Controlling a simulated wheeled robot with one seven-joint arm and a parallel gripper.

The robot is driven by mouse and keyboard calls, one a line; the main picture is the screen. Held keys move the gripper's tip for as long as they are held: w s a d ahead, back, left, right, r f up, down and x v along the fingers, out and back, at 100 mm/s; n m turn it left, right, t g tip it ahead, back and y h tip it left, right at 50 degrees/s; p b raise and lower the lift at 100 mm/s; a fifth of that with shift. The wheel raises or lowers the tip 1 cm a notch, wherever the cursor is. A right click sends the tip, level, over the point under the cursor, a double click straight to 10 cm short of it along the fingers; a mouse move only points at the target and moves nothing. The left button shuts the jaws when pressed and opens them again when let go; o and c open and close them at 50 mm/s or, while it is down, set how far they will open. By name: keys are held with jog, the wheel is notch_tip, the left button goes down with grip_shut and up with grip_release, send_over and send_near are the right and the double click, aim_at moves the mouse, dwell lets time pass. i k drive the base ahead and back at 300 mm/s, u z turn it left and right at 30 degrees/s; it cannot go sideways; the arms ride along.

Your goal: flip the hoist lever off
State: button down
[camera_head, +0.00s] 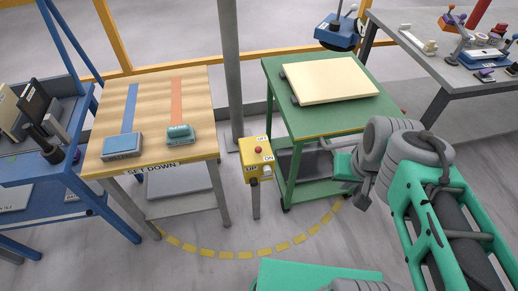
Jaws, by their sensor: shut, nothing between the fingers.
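A yellow control box (257,158) stands on a short post between the two tables. It has a red button on top and small labels that seem to read OFF, ON, UP and DN. A small grey knob or lever (266,172) shows at its front right corner; its exact setting is too small to tell. My gripper (340,165) is to the right of the box, in front of the green table's lower part, apart from the box. It is shut and empty. Its fingertips are small and hard to make out.
A cream slab (328,80) lies on the green table (330,124). A blue lifting device (338,32) hangs behind it. A wooden table (200,98) marked SET DOWN stands left, with blue and green blocks. A grey bench (455,78) holds tools. Yellow dashes (245,255) curve across open floor.

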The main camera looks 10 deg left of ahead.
aim_at(258, 150)
jog(key=u, duration=0.45)
jog(key=k, duration=0.55)
jog(key=u, duration=1.4)
jog(key=i, duration=1)
jog(key=z, duration=0.6)
